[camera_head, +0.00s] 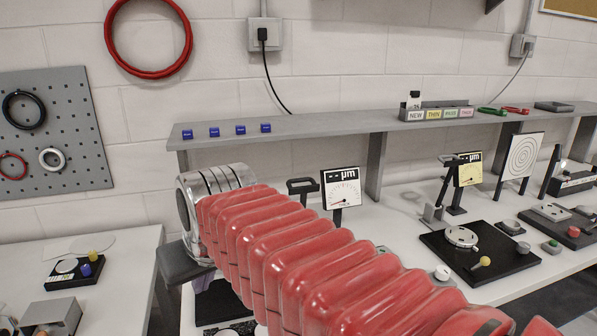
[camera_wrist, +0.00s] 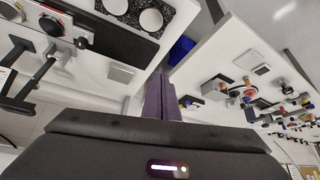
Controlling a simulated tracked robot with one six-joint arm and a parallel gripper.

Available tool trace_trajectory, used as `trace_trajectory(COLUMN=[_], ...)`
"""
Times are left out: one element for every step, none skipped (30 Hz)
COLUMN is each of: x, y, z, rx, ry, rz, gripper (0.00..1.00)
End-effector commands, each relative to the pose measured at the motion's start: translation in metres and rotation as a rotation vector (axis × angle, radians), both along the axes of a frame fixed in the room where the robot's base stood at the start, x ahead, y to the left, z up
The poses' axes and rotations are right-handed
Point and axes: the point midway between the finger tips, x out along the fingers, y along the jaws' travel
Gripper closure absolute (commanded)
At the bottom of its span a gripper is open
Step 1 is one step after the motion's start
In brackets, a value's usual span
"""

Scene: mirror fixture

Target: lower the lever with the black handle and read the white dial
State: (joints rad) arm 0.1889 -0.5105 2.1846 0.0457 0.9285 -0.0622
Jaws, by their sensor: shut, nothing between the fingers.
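The white dial (camera_head: 341,188), marked µm, faces me on the bench in the head view. Its reading is too small to make out. A raised lever with a black handle (camera_head: 302,185) stands just left of it; my arm hides its lower part. My gripper shows in the wrist view (camera_wrist: 159,78) as two purple fingers pressed together, with nothing between them. It points down past the bench's left end, apart from the lever. A black lever-like bar (camera_wrist: 35,80) shows at the left of the wrist view; I cannot tell which lever it is.
A yellow dial (camera_head: 468,171) with another black-handled lever (camera_head: 448,178) stands further right, behind a black base plate (camera_head: 505,258). A grey shelf (camera_head: 340,123) runs above the bench. A gap separates the left table (camera_head: 125,245) from the bench.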

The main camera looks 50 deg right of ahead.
Motion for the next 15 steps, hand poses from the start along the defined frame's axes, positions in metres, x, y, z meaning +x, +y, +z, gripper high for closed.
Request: trace_trajectory(x=[0.014, 0.022, 0.031, 0.038, 0.045, 0.054, 0.06, 0.066, 0.074, 0.08, 0.085, 0.092, 0.097, 0.102, 0.107], y=[-0.016, -0.024, -0.036, -0.044, -0.054, -0.066, -0.076, -0.086, -0.1, -0.111, -0.122, -0.137, -0.149, -0.161, -0.177], z=[0.011, 0.017, 0.025, 0.031, 0.037, 0.044, 0.049, 0.054, 0.061, 0.065, 0.07, 0.076, 0.08, 0.084, 0.089], rx=[0.001, 0.001, 0.0, -0.001, -0.001, -0.001, -0.002, -0.004, -0.004, -0.005, -0.006, -0.008, -0.01, -0.012, -0.014], ry=[-0.006, -0.011, -0.016, -0.022, -0.027, -0.033, -0.037, -0.042, -0.048, -0.053, -0.059, -0.064, -0.07, -0.074, -0.081], rz=[-0.026, -0.039, -0.055, -0.066, -0.078, -0.095, -0.106, -0.117, -0.133, -0.145, -0.157, -0.172, -0.184, -0.195, -0.21], gripper=[1.0, 1.0, 1.0, 1.0, 1.0, 1.0, 1.0, 1.0, 1.0, 1.0, 1.0, 1.0, 1.0, 1.0, 1.0])
